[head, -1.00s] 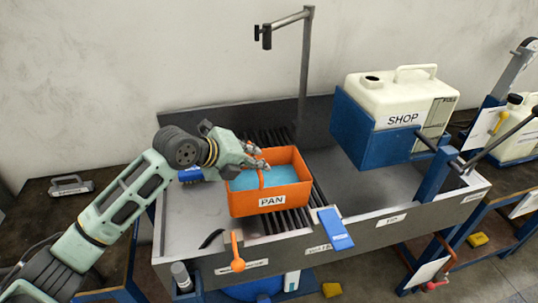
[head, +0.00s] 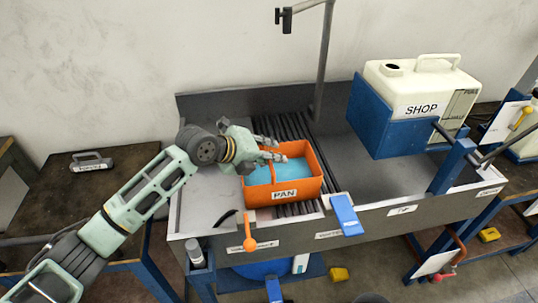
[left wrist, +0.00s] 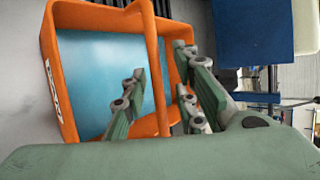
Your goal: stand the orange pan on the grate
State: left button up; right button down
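The orange pan (head: 310,185) stands upright on the dark slatted grate (head: 290,127) in the grey sink, with blue liquid inside. It also shows in the left wrist view (left wrist: 58,92), with its orange handle bar (left wrist: 157,72) crossing the opening. My left gripper (head: 272,149) is over the pan's back left part. In the left wrist view my left gripper's fingers (left wrist: 165,97) are spread apart, one on each side of the handle bar, and not visibly pressed on it. The handle's far end is partly hidden by the fingers. My right gripper is not in view.
A white SHOP jug (head: 420,95) sits in a blue holder (head: 372,115) right of the grate. A grey post (head: 323,60) rises behind it. A blue tag (head: 346,214) and an orange lever (head: 249,232) are at the sink's front edge.

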pick_arm(q)
jog(key=b+v, duration=0.1)
jog(key=v, duration=1.1)
jog(key=shift+b, duration=0.4)
